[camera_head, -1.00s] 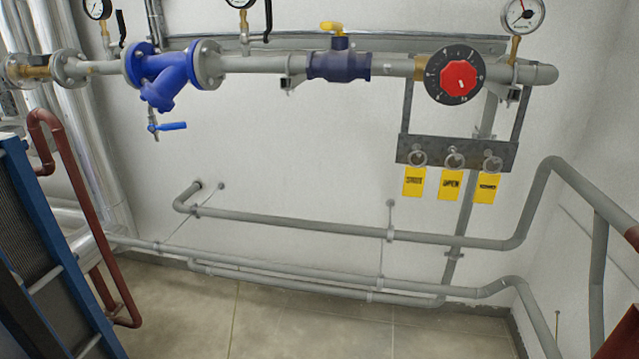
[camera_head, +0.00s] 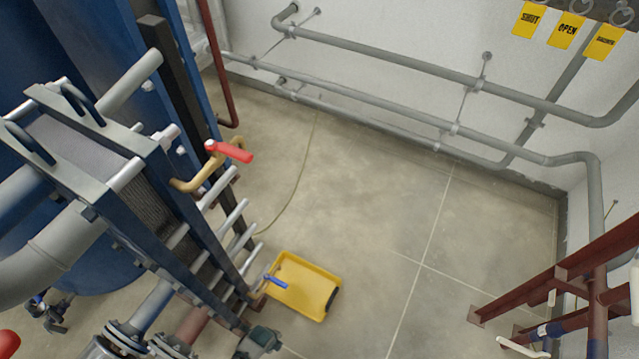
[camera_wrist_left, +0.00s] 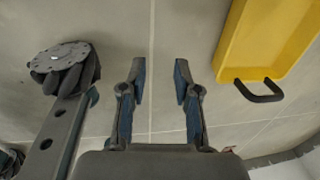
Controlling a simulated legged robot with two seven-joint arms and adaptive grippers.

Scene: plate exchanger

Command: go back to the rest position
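My left gripper (camera_wrist_left: 158,85) shows in the left wrist view. Its two fingers stand apart with bare floor seen between them, and nothing is held. It is over the tiled floor, with a yellow tray (camera_wrist_left: 262,45) to its right, apart from the fingers. Neither gripper shows in the head view. My right gripper is not seen in any view.
The plate exchanger (camera_head: 130,170) with a red-handled valve (camera_head: 228,150) fills the left. The yellow tray (camera_head: 303,285) lies on the floor beside it. Grey pipes (camera_head: 390,105) run along the wall. A dark red frame (camera_head: 590,285) stands at right. The middle floor is clear.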

